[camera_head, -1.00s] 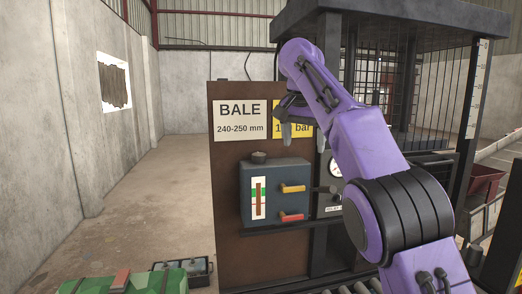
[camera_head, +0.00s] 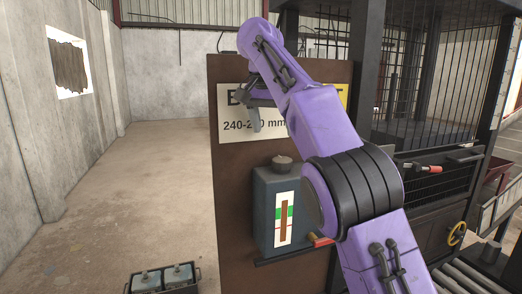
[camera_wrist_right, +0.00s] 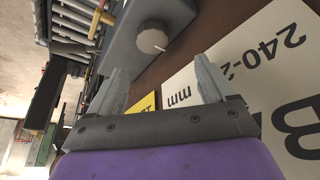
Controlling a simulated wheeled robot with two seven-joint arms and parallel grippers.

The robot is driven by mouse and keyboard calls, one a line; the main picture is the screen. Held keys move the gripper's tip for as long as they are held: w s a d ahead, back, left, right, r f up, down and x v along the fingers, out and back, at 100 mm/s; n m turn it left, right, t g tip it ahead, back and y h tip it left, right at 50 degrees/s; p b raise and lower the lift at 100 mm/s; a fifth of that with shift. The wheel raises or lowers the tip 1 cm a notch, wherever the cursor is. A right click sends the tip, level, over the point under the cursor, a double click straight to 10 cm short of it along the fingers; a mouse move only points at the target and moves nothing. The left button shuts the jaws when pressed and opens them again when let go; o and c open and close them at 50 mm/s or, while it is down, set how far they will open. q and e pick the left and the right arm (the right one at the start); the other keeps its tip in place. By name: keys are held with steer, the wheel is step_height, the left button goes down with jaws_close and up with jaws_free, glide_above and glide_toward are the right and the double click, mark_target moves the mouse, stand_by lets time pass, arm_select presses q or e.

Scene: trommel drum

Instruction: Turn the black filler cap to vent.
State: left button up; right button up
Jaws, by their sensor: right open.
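The filler cap (camera_head: 282,162) is a dark, round knob on top of a grey tank (camera_head: 265,205) with a sight gauge on its front. In the right wrist view the cap (camera_wrist_right: 152,40) looks lighter grey, with a small white pointer mark at its edge. My right gripper (camera_head: 256,122) is above the cap and a little left of it in the head view, in front of the BALE sign. In the wrist view its two fingers (camera_wrist_right: 161,72) are spread apart and empty, pointing towards the cap without touching it. My left gripper is not seen.
A brown panel (camera_head: 232,235) stands behind the tank, with a white BALE sign (camera_head: 232,128) close behind my gripper. A red-tipped lever (camera_head: 320,240) sticks out beside the tank. A black battery-like box (camera_head: 162,278) lies at lower left. Open floor lies left of the panel.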

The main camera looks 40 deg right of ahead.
mark_target(282, 158)
steer(key=d+f, duration=0.1)
steer(key=s+d+f, duration=0.1)
steer(key=f, duration=0.1)
steer(key=s+d+f, duration=0.1)
steer(key=f, duration=0.1)
steer(key=shift+s+f, duration=0.2)
steer(key=w+f, duration=0.3)
steer(key=shift+w+d+f, duration=0.3)
steer(key=shift+f, duration=0.1)
steer(key=shift+s+a, duration=0.1)
steer(key=shift+a, duration=0.05)
steer(key=shift+s+r, duration=0.15)
steer(key=shift+s, duration=0.3)
steer(key=shift+d, duration=0.35)
steer(key=c, duration=0.4)
steer(key=shift+w, duration=0.15)
steer(key=c, duration=0.5)
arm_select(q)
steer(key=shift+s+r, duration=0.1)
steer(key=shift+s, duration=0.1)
arm_select(e)
steer(key=shift+a, duration=0.15)
steer(key=shift+c, duration=0.8)
